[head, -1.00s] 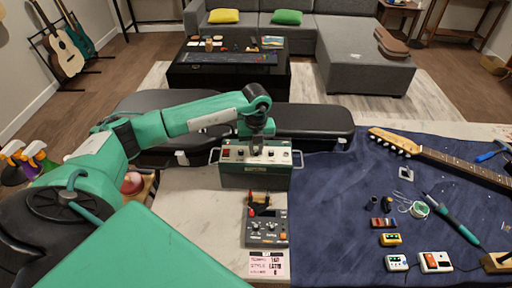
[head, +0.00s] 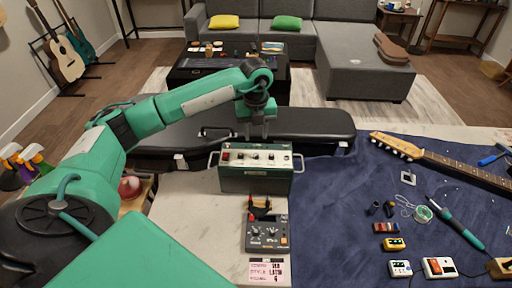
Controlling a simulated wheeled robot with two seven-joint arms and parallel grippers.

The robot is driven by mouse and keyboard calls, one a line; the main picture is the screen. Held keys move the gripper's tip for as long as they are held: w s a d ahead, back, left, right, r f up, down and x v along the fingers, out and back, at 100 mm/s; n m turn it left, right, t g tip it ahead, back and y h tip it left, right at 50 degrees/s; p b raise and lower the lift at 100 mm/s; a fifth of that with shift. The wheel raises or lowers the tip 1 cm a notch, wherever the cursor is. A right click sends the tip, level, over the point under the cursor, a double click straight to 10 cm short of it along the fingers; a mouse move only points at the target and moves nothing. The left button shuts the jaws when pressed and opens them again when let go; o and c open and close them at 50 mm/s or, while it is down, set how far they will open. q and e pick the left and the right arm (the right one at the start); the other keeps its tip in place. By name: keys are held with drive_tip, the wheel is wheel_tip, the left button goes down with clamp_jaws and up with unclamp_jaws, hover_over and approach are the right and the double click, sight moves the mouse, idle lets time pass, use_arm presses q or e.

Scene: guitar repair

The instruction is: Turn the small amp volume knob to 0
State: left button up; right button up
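The small amp (head: 256,181) is a dark green box with a pale top panel and metal side handles. It stands upright on the light bench top, left of the blue cloth. Several small knobs (head: 256,156) and a red part sit in a row on its panel; their exact settings are too small to read. My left gripper (head: 257,134) points down just above and behind the panel's far edge. Its two fingers are apart with nothing between them, and they look clear of the knobs. My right gripper is not in view.
A grey control unit (head: 267,236) and a printed card (head: 269,272) lie in front of the amp. A black case (head: 312,124) lies behind it. The blue cloth (head: 335,215) on the right holds a guitar neck, pedals and a soldering iron.

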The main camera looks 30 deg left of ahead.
use_arm(q)
wheel_tip(320, 180, up, 6)
drive_tip(key=shift+f+b, duration=0.15)
drive_tip(key=shift+b, duration=0.25)
idle(0.3)
